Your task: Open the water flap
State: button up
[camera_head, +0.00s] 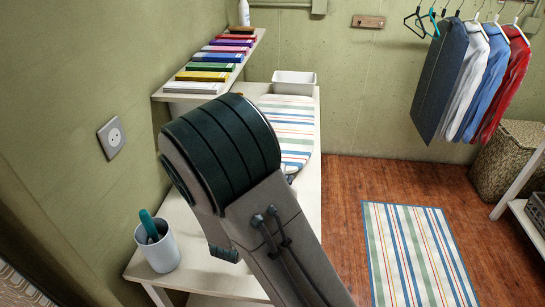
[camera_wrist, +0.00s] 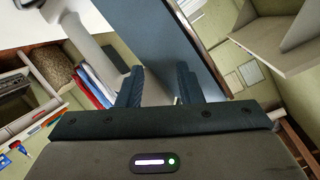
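I cannot make out a water flap in either view. In the head view my arm covers the middle of the white table (camera_head: 311,205) and part of a striped ironing pad (camera_head: 292,125). Whatever lies behind the arm there is hidden. My gripper (camera_wrist: 158,80) shows in the wrist view with its two dark fingers apart and nothing held between them. Its fingertips do not show in the head view.
A cup (camera_head: 158,246) with a teal-handled tool stands at the table's front left. A white bin (camera_head: 294,83) stands at the back. A shelf (camera_head: 258,38) of coloured boxes runs along the left wall. Clothes (camera_head: 485,78) hang at right. A striped rug (camera_head: 415,250) lies on open floor.

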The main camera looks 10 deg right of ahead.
jog(key=s+a+r+t+h, duration=0.1)
jog(key=s+r+t+h, duration=0.3)
jog(key=s+t+h, duration=0.15)
jog(key=shift+m, duration=0.3)
jog(key=p+x, duration=0.5)
jog(key=x, duration=0.9)
jog(key=shift+r, duration=0.2)
grip_shut()
